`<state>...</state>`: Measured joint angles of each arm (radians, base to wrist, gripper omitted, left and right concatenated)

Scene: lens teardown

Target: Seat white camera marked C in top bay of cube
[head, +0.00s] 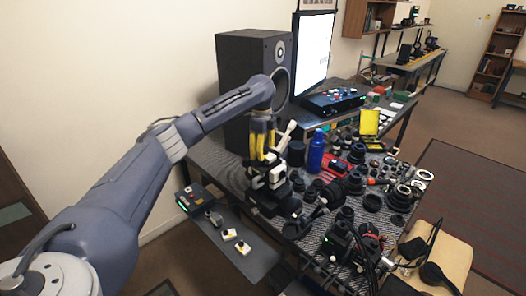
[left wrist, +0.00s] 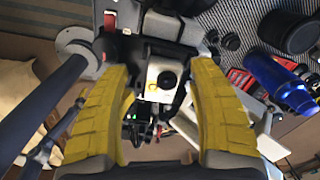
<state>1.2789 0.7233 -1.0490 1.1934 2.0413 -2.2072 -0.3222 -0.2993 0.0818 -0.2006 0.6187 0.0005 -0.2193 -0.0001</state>
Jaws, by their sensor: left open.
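In the left wrist view a small white camera (left wrist: 161,78) with a round black lens and a yellow mark, apparently a C, sits in dark framing. My left gripper (left wrist: 160,66) is open, with one yellow finger on each side of the camera; I cannot tell whether either touches it. In the head view the left gripper (head: 262,150) points down over a black-and-white upright device (head: 275,178) on the bench. I cannot clearly make out the cube or its top bay there. My right gripper is not in view.
A low shelf (head: 262,262) holds small white blocks with yellow marks (head: 243,247). A large speaker (head: 240,75) stands behind my left gripper. A blue bottle (head: 315,152) and many lens parts crowd the bench to the right.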

